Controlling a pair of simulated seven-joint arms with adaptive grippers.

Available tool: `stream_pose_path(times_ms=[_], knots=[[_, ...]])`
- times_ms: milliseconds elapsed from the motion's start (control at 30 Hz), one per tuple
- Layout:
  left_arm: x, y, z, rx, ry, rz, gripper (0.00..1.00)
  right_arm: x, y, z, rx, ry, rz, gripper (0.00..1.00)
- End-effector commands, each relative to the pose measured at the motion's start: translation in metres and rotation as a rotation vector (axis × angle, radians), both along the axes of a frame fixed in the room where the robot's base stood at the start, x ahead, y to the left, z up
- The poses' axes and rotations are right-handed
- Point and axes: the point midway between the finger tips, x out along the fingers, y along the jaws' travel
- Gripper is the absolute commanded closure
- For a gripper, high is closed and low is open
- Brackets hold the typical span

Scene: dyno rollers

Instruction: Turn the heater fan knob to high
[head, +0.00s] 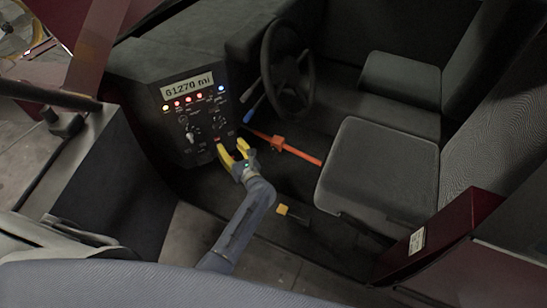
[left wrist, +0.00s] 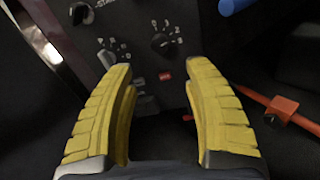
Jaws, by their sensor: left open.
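The dark dashboard panel (head: 205,128) carries several dials with pale markings. In the left wrist view, one knob (left wrist: 163,42) with a numbered scale is at upper centre right, another knob (left wrist: 107,57) is left of it, and a third knob (left wrist: 82,13) is at the top left. The labels are too small to tell which is the heater fan knob. My left gripper (head: 231,146) has yellow fingers and is open and empty, just in front of the panel's lower right part. In the left wrist view, its fingertips (left wrist: 160,70) are spread below the knobs, apart from them.
A steering wheel (head: 287,68) and a blue-tipped lever (head: 249,94) are right of the panel. An orange lever (head: 290,148) extends right of my gripper. Dark seats (head: 378,165) fill the right.

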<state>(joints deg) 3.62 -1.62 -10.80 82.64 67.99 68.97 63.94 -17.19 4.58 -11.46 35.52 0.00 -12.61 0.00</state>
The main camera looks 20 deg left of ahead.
Motion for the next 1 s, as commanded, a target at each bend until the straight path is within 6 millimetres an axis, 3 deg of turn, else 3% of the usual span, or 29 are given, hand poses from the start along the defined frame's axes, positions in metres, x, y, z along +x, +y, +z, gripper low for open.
stream_pose_path(times_ms=[333, 700, 1000], knots=[[-0.040, -0.044, -0.001, -0.001, 0.002, -0.001, 0.48, 0.000, 0.000, 0.000, 0.000, 0.000, 0.000, 0.56], [-0.029, -0.072, 0.051, 0.376, 0.094, -0.222, 0.48, 0.000, 0.000, 0.000, 0.000, 0.000, 0.000, 0.56], [-0.030, -0.104, 0.080, 0.705, 0.182, -0.373, 0.48, 0.000, 0.000, 0.000, 0.000, 0.000, 0.000, 0.56]])
